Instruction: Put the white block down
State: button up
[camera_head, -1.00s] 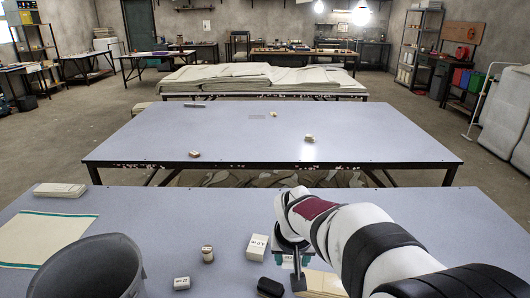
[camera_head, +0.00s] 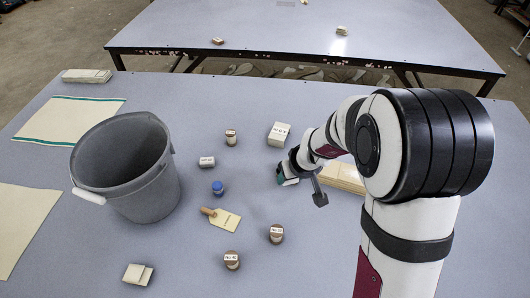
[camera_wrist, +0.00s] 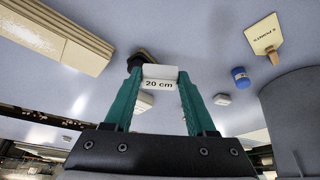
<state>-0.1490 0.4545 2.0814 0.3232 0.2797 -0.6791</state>
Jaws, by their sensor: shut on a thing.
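The white block (camera_wrist: 160,75), lettered "20 cm", is between the tips of my gripper's two teal fingers in the wrist view. My gripper (camera_wrist: 157,90) is shut on it. In the head view my gripper (camera_head: 288,176) is low over the near table, left of the beige stack. The held block cannot be made out there. A dark object (camera_wrist: 146,57) shows just beyond the block in the wrist view. Whether the block touches the table cannot be told.
A beige stack (camera_head: 343,176) is right of my gripper; a lettered white box (camera_head: 279,134) is behind it. Table (camera_head: 300,270) is clear in front.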

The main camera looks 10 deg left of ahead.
send_over(260, 191)
jog(key=s, duration=0.1)
jog(key=f, duration=0.4)
jog(key=shift+s+d+f, duration=0.2)
jog(key=shift+d+f, duration=0.1)
jog(key=shift+f, duration=0.1)
notch_tip(260, 191, down, 3)
jog(key=shift+a+f, duration=0.1)
jog(key=shift+f, duration=0.4)
jog(key=shift+f, duration=0.1)
jog(key=o, duration=1.3)
jog(key=shift+o, duration=0.2)
